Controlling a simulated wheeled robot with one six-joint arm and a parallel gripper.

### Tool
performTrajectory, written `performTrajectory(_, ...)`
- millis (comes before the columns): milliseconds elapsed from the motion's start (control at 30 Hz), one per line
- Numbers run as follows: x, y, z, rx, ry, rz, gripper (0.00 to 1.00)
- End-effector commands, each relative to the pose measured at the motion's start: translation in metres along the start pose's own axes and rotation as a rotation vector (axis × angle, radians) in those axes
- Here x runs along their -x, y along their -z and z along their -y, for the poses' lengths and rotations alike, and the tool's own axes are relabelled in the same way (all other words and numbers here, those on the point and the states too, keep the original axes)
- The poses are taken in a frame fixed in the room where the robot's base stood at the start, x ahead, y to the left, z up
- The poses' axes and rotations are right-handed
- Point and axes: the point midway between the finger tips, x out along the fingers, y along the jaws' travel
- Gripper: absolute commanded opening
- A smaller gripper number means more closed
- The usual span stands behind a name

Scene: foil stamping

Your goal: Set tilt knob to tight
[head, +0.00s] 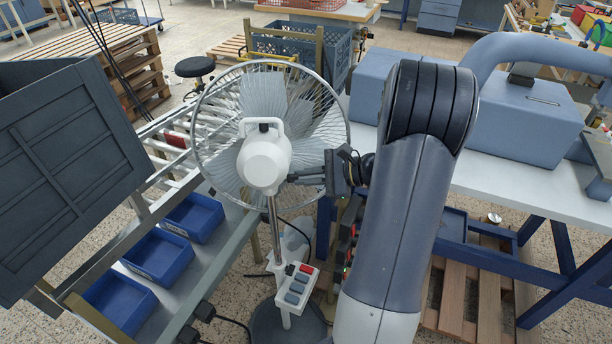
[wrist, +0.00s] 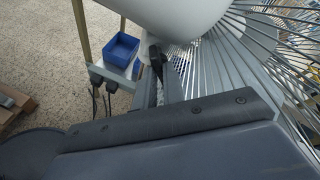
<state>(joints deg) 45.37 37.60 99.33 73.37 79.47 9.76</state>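The standing fan (head: 264,160) has a white motor housing, a wire cage and a steel pole. The housing also fills the top of the wrist view (wrist: 170,12). My gripper (head: 297,178) reaches in from the right, its fingers pointing left at the lower right side of the housing. In the wrist view a small dark part, apparently the tilt knob (wrist: 155,54), shows under the housing at the ends of my fingers. A narrow gap shows between the fingers. I cannot tell whether they touch the knob or grip it. The knob's setting is not readable.
The fan cage (wrist: 262,50) is very close to my gripper's right side in the wrist view. A control box with buttons (head: 297,285) sits low on the pole. A bench with blue bins (head: 158,256) stands left; a worktable (head: 500,190) stands right.

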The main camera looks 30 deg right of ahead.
Motion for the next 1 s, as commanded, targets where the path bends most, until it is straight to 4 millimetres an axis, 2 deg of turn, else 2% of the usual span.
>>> performTrajectory(33, 0.0, 0.0002, -0.0003, 0.0, 0.0, 0.0, 0.14)
performTrajectory(233, 0.0, 0.0, 0.0, 0.0, 0.001, 0.0, 0.3)
performTrajectory(767, 0.0, 0.0002, 0.0007, 0.009, 0.006, 0.0, 0.3)
performTrajectory(1000, -0.0014, 0.0036, -0.0037, 0.13, 0.056, 0.001, 0.3)
